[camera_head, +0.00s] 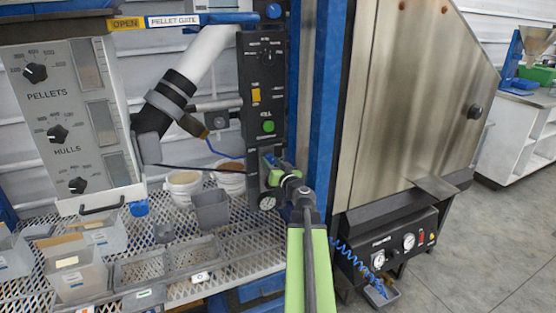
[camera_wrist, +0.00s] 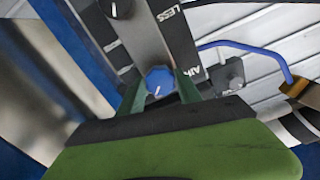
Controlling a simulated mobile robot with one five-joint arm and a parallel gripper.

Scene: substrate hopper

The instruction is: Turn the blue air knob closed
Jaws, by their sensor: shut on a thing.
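The blue air knob (camera_wrist: 158,78) is round, with a white pointer mark toward its lower edge in the wrist view. It sits on the dark control panel (camera_wrist: 172,28), beside lettering that reads AIR. My gripper (camera_wrist: 160,86) has one finger on each side of the knob and is shut on it. In the head view my gripper (camera_head: 274,168) is at the lower part of the tall black panel (camera_head: 264,90). There my fingers and wrist largely hide the knob.
A round gauge (camera_head: 267,203) sits just below my gripper. A blue post (camera_head: 328,110) stands close on the right. White buckets (camera_head: 184,187) and grey bins stand on the mesh shelf at left.

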